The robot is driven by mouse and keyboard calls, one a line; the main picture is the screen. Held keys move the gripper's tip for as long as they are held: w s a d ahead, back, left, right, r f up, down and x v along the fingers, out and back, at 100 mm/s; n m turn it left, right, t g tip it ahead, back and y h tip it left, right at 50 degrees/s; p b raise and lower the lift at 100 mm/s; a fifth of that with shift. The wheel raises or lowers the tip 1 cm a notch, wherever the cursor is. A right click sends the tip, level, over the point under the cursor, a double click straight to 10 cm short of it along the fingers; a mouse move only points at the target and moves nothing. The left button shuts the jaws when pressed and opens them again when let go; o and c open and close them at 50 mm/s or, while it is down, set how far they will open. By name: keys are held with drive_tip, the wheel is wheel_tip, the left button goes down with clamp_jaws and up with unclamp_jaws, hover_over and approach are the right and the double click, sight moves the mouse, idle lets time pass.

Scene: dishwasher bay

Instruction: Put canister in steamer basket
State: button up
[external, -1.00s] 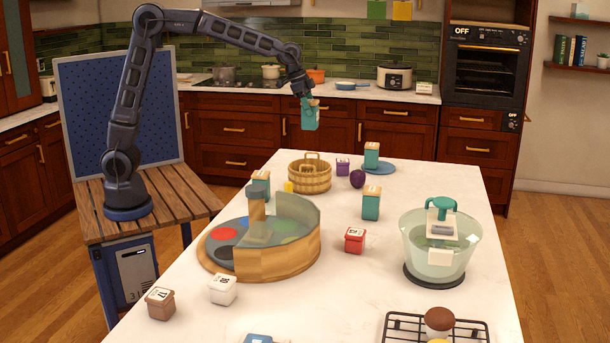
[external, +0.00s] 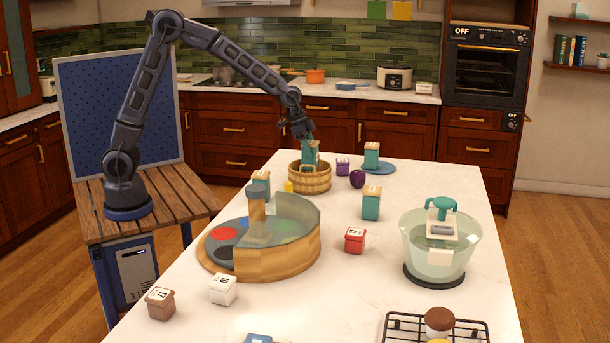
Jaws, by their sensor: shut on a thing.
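My gripper (external: 300,130) is shut on a teal canister (external: 311,151) and holds it right over the steamer basket. The round, woven tan steamer basket (external: 311,182) stands at the far end of the white island. The canister's lower end is at the height of the basket's handle and rim; I cannot tell whether it touches the basket's floor. Other teal canisters stand on the island: one on a blue plate (external: 371,155), one right of the middle (external: 371,203), and one behind the round divided tray (external: 261,184).
A purple box (external: 342,167), a purple ball (external: 357,179) and a yellow item (external: 289,186) are near the basket. A wooden round tray with a post (external: 277,265), a red box (external: 355,240) and a clear bowl (external: 440,248) stand nearer.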

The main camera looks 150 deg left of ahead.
drive_tip(key=shift+f, duration=1.75)
drive_tip(key=shift+f, duration=0.2)
drive_tip(key=o, duration=1.1)
drive_tip(key=shift+r, duration=0.1)
drive_tip(key=v, duration=1.2)
drive_tip(key=shift+r, duration=0.1)
